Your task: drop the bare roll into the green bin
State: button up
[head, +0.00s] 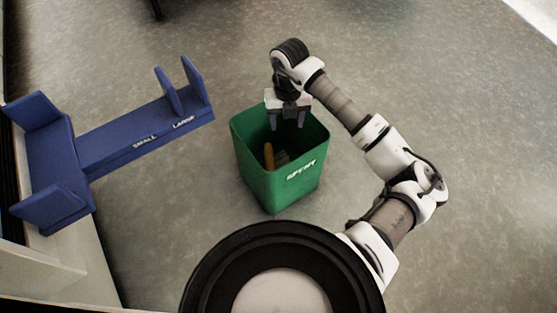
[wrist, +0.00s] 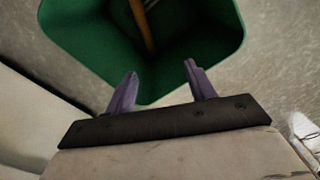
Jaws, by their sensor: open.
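The green bin (head: 272,190) stands on the floor in the head view, with white lettering on its front. It also shows in the wrist view (wrist: 80,42). A long brown piece (head: 268,156), perhaps the bare roll, leans inside the bin; it also shows in the wrist view (wrist: 142,25). A greyish piece (head: 282,158) lies beside it, too small to make out. My gripper (head: 287,124) is over the bin's opening, pointing down. In the wrist view its two purple fingers (wrist: 160,72) are apart with nothing between them.
A blue holder (head: 130,135) marked SMALL and LARGE stands to the left of the bin, with upright plates at its ends. Its slots look empty. A pale table edge (head: 70,255) is at the lower left. The grey floor (head: 460,100) is clear to the right.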

notch_tip(320, 180, up, 14)
jog(key=p, duration=0.3)
jog(key=shift+f, duration=0.2)
